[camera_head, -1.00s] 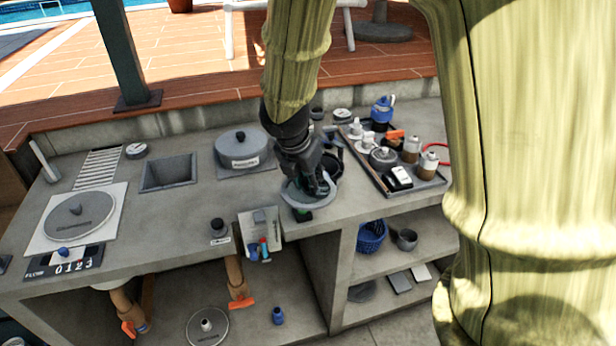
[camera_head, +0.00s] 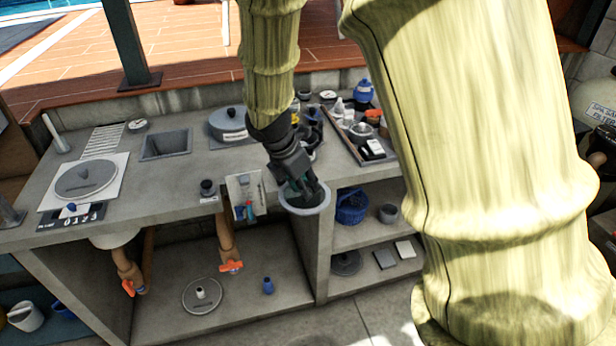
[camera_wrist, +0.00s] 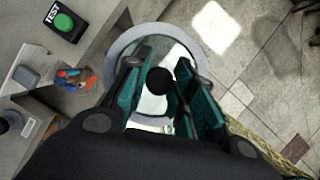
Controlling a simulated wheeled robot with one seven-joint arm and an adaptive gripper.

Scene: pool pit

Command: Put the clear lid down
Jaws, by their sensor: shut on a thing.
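The clear lid has a grey rim, see-through middle and dark round knob; it shows in the head view (camera_head: 303,210) and the wrist view (camera_wrist: 163,30). My gripper (camera_head: 302,190) is shut on its knob, with the green-padded fingers either side in the wrist view (camera_wrist: 158,68). The lid hangs at the front edge of the grey counter (camera_head: 120,205), above the open shelves. In the wrist view, floor shows beyond its right side. The gap between lid and counter is hard to judge.
A grey pot (camera_head: 228,125) stands behind, left of my arm. A tray (camera_head: 350,145) with several small things lies at the back right. A box marked TEST with a green button (camera_wrist: 66,20) and a white card (camera_head: 246,192) are near the lid. The counter's middle left is fairly clear.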

